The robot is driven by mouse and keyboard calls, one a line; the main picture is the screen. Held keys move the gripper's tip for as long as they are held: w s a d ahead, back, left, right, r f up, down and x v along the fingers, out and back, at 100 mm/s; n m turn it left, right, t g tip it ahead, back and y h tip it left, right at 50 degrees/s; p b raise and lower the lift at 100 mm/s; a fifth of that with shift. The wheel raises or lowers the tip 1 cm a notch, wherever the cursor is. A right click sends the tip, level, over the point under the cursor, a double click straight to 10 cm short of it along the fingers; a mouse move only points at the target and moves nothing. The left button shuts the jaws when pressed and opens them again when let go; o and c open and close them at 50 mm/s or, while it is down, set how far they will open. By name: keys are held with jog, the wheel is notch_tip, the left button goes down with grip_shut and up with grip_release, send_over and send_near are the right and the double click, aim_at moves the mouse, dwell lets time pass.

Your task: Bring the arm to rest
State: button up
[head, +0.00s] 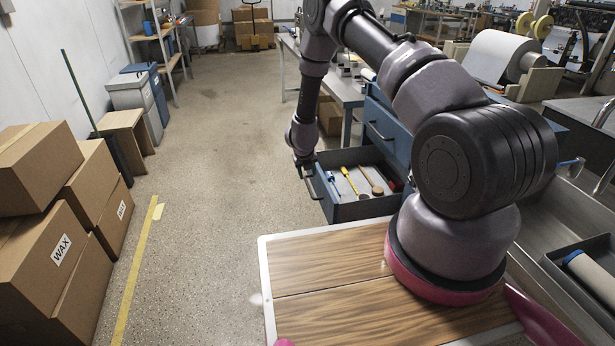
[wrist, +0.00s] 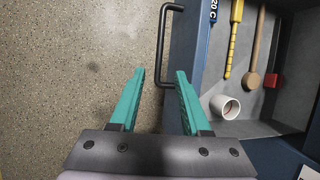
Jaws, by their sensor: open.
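My arm reaches forward over the floor and hangs down at the open blue drawer. My gripper (head: 304,160) is small in the head view, just above the drawer's front. In the wrist view my gripper (wrist: 160,73) has its two teal fingers apart, with nothing held between them. The black drawer handle (wrist: 161,45) shows at the fingertips, its near end between them in the picture. I cannot tell whether a finger touches it. The handle also shows below my gripper in the head view (head: 311,187).
The drawer (head: 362,209) stands open, holding a yellow-handled tool (wrist: 232,40), a wooden-handled tool (wrist: 257,40), a red block (wrist: 271,80) and a white cylinder (wrist: 225,107). Cardboard boxes (head: 45,250) are stacked at left. The floor (head: 215,150) between is clear.

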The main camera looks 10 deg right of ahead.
notch_tip(320, 180, up, 31)
jog(key=w+a+n+t+y, duration=0.1)
jog(key=a+n+t+y, duration=0.15)
jog(key=n, duration=0.75)
jog(key=s+d+r+n+y, duration=0.1)
jog(key=s+r+n, duration=0.35)
jog(key=r, duration=0.35)
jog(key=s+d+r+n+y, duration=0.1)
jog(key=s+r+n, duration=0.2)
jog(key=s+r, duration=0.35)
jog(key=s+d+r+n, duration=0.2)
jog(key=s+r+n, duration=0.2)
jog(key=s, duration=0.5)
jog(key=s+d+r+n, duration=0.1)
jog(key=s+r+n, duration=0.2)
jog(key=s, duration=0.6)
jog(key=s+d+r+n, duration=0.2)
jog(key=s+r+n, duration=0.2)
jog(key=s, duration=0.5)
jog(key=shift+s+d+r+n+h, duration=0.2)
jog(key=shift+d+r+n+h, duration=0.15)
jog(key=shift+n, duration=0.9)
